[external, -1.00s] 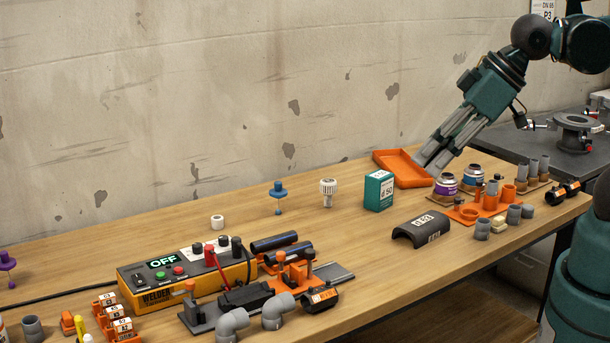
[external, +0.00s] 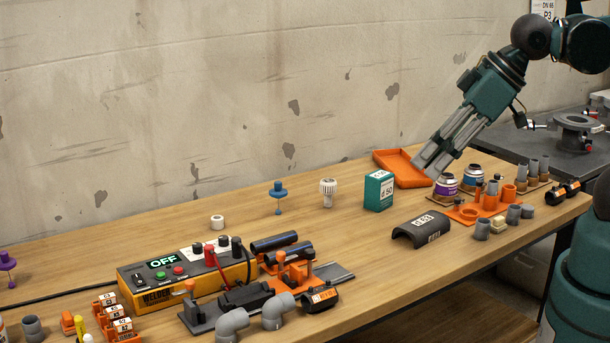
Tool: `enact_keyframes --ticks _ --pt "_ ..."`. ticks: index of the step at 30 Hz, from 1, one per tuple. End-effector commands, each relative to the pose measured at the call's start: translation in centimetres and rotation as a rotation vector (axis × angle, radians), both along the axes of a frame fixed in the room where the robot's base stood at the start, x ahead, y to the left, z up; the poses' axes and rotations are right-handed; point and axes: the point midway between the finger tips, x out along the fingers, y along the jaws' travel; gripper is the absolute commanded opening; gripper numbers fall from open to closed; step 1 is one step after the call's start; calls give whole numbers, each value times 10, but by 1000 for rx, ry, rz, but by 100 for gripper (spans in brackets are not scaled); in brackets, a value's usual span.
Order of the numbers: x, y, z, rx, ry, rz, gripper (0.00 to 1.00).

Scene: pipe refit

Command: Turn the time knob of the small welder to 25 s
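The small welder (external: 215,285) is a yellow and dark box on the left part of the bench. Its green display (external: 163,261) reads OFF. Small buttons sit below the display, and a white panel with dark and red knobs or sockets (external: 210,250) is on its right part. I cannot tell which one is the time knob, nor read any scale. My gripper (external: 424,167) is far to the right of the welder, pointing down-left near the orange tray, with nothing visible held. The gap between its fingers is unclear from this angle.
An orange tray (external: 404,170), a teal box (external: 378,190) and a dark half-shell (external: 421,230) lie right of the welder. Dark pipes (external: 275,243), a clamp (external: 293,272) and grey elbows (external: 278,311) crowd its right and front. The bench behind is mostly clear, with a few small upright parts.

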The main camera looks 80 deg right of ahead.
Motion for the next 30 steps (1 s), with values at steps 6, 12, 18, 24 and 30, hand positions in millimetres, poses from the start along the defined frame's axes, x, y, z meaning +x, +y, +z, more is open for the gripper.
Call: enact_keyframes --ticks 6,12,18,24,30 --pt "7 -1 5 -14 10 18 30" --pt "25 -3 15 -50 37 67 30" --pt "51 -6 27 -101 74 139 30" --pt "79 -10 35 -148 112 216 30" --pt "108 -14 41 -193 150 294 30"
